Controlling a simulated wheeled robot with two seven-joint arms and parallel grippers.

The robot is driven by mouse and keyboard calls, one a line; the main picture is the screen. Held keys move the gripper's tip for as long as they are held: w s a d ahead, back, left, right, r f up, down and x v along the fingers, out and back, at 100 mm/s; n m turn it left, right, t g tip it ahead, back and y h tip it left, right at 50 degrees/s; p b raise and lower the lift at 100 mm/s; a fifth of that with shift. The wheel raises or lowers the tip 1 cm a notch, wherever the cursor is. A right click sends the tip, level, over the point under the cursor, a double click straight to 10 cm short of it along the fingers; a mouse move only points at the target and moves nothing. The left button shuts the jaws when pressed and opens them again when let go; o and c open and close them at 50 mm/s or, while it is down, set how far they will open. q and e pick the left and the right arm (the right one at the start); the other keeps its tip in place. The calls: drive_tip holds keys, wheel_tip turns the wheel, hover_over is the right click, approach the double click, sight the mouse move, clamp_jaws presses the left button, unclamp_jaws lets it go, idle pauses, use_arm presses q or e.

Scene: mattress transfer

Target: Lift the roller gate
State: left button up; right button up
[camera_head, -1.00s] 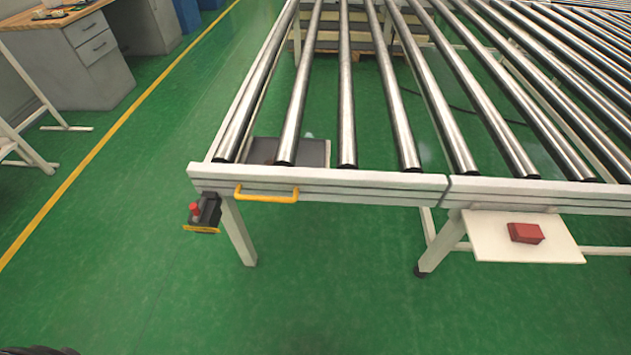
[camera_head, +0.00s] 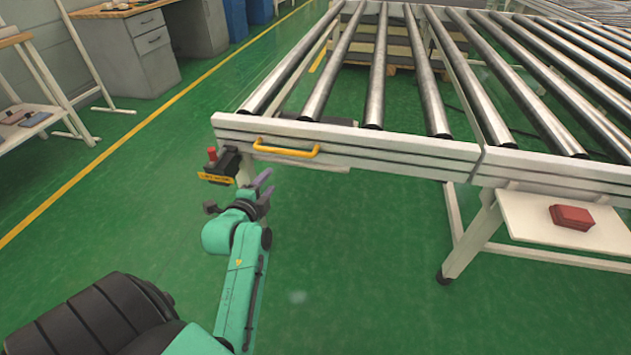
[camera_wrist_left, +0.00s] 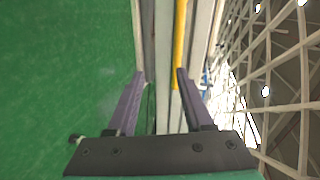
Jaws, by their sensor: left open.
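The roller gate (camera_head: 345,142) is the left end section of the roller conveyor, with a pale front beam and steel rollers. Its front beam lies about level with the neighbouring section. A yellow handle (camera_head: 286,152) is fixed to the beam. My left gripper (camera_head: 266,184) is open and empty, just below and in front of the handle's left part, not holding it. In the left wrist view the handle (camera_wrist_left: 179,45) runs beyond the right fingertip of the left gripper (camera_wrist_left: 160,74), with the grey beam seen between the fingers. My right gripper is not in view.
A control box with a red button (camera_head: 212,155) hangs left of the handle, close to my left gripper. A white shelf (camera_head: 540,225) with a red box (camera_head: 571,217) sits at the right. The green floor (camera_head: 350,270) in front is clear.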

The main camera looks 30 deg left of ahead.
sight(280, 153)
use_arm(q)
drive_tip(key=shift+m+y, duration=0.3)
drive_tip(key=shift+m, duration=0.1)
drive_tip(key=r+x, duration=0.1)
drive_tip(key=x, duration=0.3)
drive_tip(key=r+x, duration=0.1)
drive_tip(key=x, duration=0.3)
drive_tip(key=r+b+x, duration=0.1)
drive_tip(key=x, duration=0.3)
drive_tip(key=shift+w+a, duration=0.45)
drive_tip(key=shift+w, duration=0.05)
drive_tip(key=shift+w+a+f, duration=0.1)
drive_tip(key=shift+w+f, duration=0.05)
drive_tip(key=shift+w, duration=0.3)
use_arm(e)
drive_tip(key=shift+w+r, duration=0.15)
drive_tip(key=shift+w, duration=0.9)
use_arm(q)
clamp_jaws()
drive_tip(key=shift+f, duration=0.1)
